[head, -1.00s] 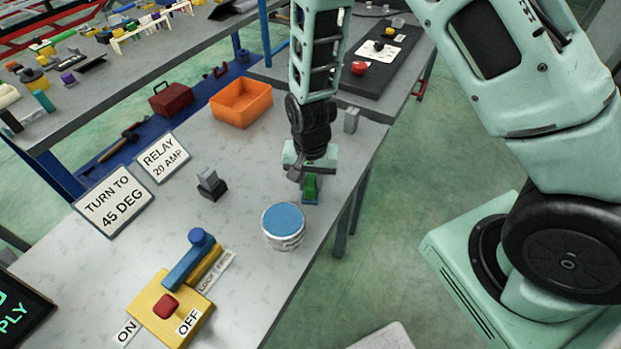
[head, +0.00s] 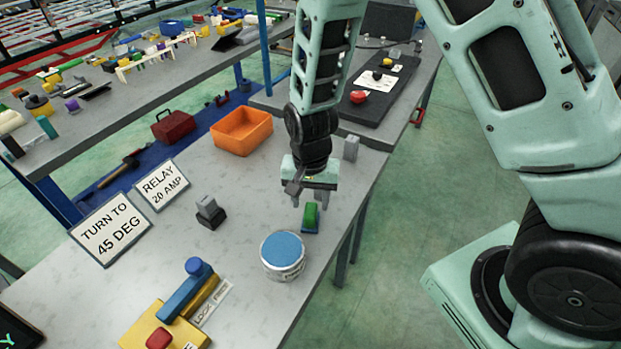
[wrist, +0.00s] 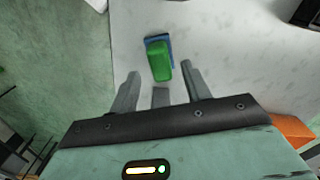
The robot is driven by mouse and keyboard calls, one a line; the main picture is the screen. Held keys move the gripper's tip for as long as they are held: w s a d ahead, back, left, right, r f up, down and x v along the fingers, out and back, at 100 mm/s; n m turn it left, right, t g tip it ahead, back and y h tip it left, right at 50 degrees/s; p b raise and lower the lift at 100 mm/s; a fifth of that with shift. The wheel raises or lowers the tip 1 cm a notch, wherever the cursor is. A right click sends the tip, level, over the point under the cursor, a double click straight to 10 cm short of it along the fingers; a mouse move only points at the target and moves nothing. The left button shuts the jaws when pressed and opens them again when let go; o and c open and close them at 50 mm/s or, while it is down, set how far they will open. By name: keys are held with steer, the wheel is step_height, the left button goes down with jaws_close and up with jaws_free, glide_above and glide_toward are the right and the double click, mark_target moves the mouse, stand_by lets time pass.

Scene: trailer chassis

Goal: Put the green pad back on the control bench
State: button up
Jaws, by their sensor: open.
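The green pad (head: 310,214) is a small green block resting on a blue base (head: 311,229) on the grey bench (head: 255,185), near its right edge. In the wrist view the green pad (wrist: 161,66) lies a little beyond my fingertips, with the blue base (wrist: 152,40) showing past its far end and side. My gripper (head: 309,200) points down just above and behind the pad. In the wrist view my gripper (wrist: 160,75) is open, its fingers apart and nothing between them.
A white tin with a blue lid (head: 283,254) stands close in front of the pad. A grey block (head: 351,148) stands behind my gripper, and an orange bin (head: 241,130) is behind left. A grey-black relay piece (head: 209,212) and a yellow switch box (head: 160,328) are to the left.

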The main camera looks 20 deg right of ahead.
mark_target(310, 210)
step_height(310, 210, up, 8)
steer(key=s+a+r+n+b, duration=0.1)
steer(key=s+a+r+n, duration=0.2)
steer(key=s+n, duration=0.4)
steer(key=s+a+r+n+b, duration=0.1)
steer(key=s+a+r+n, duration=0.2)
steer(key=s, duration=1)
steer(key=shift+r+n+y, duration=0.3)
steer(key=shift+r+n, duration=1)
steer(key=shift+n, duration=0.8)
steer(key=shift+a, duration=0.1)
